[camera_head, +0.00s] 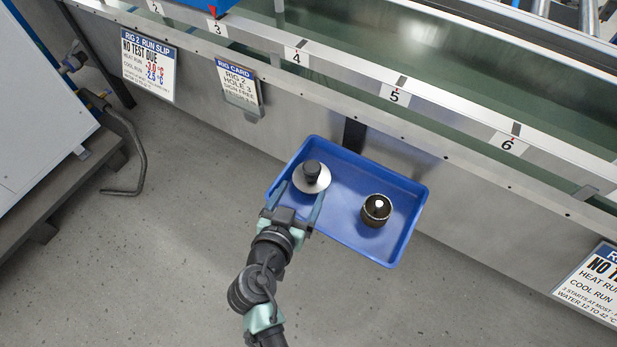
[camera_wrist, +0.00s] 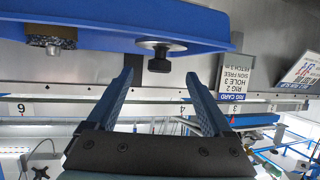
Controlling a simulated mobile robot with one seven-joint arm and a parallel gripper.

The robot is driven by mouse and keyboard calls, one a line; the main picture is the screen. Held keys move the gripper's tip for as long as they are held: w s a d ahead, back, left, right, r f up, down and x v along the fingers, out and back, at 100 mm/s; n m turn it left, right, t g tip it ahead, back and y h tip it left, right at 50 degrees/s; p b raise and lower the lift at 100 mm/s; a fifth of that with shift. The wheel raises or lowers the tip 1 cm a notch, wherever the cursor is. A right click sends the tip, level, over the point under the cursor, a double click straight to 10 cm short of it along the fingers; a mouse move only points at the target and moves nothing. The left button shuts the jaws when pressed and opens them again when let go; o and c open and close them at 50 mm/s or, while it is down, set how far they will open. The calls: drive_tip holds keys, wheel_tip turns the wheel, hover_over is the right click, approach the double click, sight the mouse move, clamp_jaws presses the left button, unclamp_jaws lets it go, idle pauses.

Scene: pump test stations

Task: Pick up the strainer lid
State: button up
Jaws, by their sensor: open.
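The strainer lid appears to be the round silver disc with a black knob (camera_head: 311,177), lying knob up in the left part of a blue tray (camera_head: 345,237). In the wrist view, which looks upside down, the lid (camera_wrist: 153,45) shows past the tray's edge (camera_wrist: 215,45), its knob lined up between the fingers. My gripper (camera_head: 302,191) is open and empty. Its fingers reach over the tray's near left edge toward the lid. In the wrist view, the fingertips (camera_wrist: 160,74) stop short of the knob, with nothing between them.
A dark round cup-like part (camera_head: 376,211) sits in the tray's right part. The tray is against a long metal trough (camera_head: 440,135) with numbered holes. A rig card (camera_head: 240,85) and a run slip (camera_head: 148,66) hang left. Floor in front is clear.

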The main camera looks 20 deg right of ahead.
sight(309, 175)
drive_tip(key=x, duration=0.2)
drive_tip(key=b+x, duration=0.1)
drive_tip(key=x, duration=0.2)
drive_tip(key=b+x, duration=0.1)
drive_tip(key=x, duration=0.2)
drive_tip(key=shift+w+d+r, duration=0.2)
drive_tip(key=shift+w+r, duration=0.05)
drive_tip(key=shift+r, duration=0.05)
drive_tip(key=c, duration=1.1)
drive_tip(key=shift+r, duration=0.15)
drive_tip(key=shift+c, duration=0.5)
